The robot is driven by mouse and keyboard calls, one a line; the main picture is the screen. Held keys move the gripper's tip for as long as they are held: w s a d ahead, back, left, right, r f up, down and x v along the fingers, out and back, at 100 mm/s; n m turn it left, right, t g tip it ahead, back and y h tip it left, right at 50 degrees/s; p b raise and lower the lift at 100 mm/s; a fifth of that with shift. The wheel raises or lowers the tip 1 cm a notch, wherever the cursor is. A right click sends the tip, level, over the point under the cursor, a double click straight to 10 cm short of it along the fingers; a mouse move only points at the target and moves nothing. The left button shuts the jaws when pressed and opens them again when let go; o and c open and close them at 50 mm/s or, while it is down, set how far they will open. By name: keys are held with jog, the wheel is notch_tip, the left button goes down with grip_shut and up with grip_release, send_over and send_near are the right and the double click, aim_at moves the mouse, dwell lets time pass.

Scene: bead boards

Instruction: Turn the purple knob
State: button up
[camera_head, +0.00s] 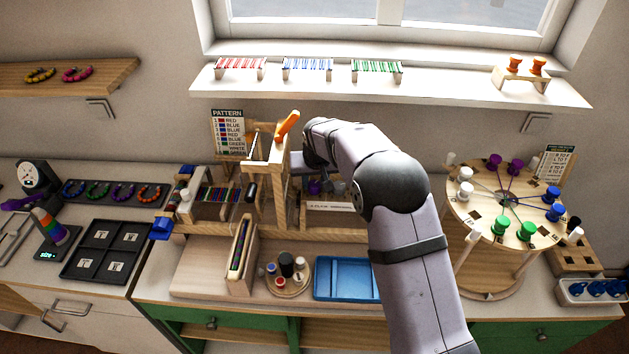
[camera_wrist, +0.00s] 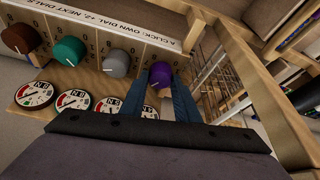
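The purple knob (camera_wrist: 160,75) is at the right end of a row of knobs on a wooden panel in the wrist view. A grey knob (camera_wrist: 116,62), a teal knob (camera_wrist: 70,51) and a brown knob (camera_wrist: 19,38) are to its left. My gripper (camera_wrist: 160,84) has its blue fingers on either side of the purple knob, one left and one right. Whether they press on it cannot be told. In the head view the labelled panel (camera_head: 330,207) is partly behind my arm, and my fingers are hidden there.
Round dials (camera_wrist: 73,101) with needles lie below the knobs; the rightmost are partly covered by my gripper. A wooden frame (camera_wrist: 262,100) stands close on the right. In the head view, a blue tray (camera_head: 347,264) is in front and a round spool table (camera_head: 505,215) is right.

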jog(key=shift+c, duration=0.6)
jog(key=shift+f+m+b, duration=0.1)
jog(key=shift+m+b, duration=0.2)
jog(key=shift+b, duration=0.05)
jog(key=shift+m, duration=0.4)
jog(key=shift+h, duration=0.3)
jog(key=o, duration=1)
jog(key=shift+o, duration=0.2)
jog(key=b+v, duration=0.3)
jog(key=v, duration=0.4)
jog(key=shift+r, duration=0.3)
